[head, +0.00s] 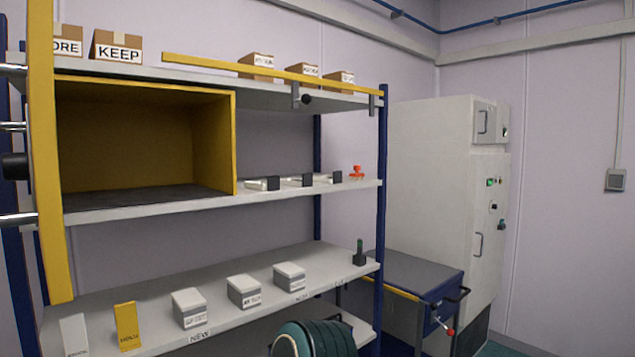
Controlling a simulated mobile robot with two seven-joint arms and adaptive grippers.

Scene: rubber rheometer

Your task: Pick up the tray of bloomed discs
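I cannot make out a tray of bloomed discs for certain in the head view. On the middle shelf (140,211) lie several small silvery items with dark blocks at their ends, one of them the left item (262,184); I cannot tell what they are. On the lower shelf (150,330) stand several grey-and-white boxes, such as the middle box (244,291), and a yellow carton (127,326). Neither of my grippers is in view.
An open yellow compartment (235,140) stands empty on the middle shelf. A yellow upright (47,150) rises at the left. Labelled cartons, one reading KEEP (117,46), sit on top. A dark-topped cart (415,272) and white cabinet (430,180) stand right. A green ribbed object (325,340) is below.

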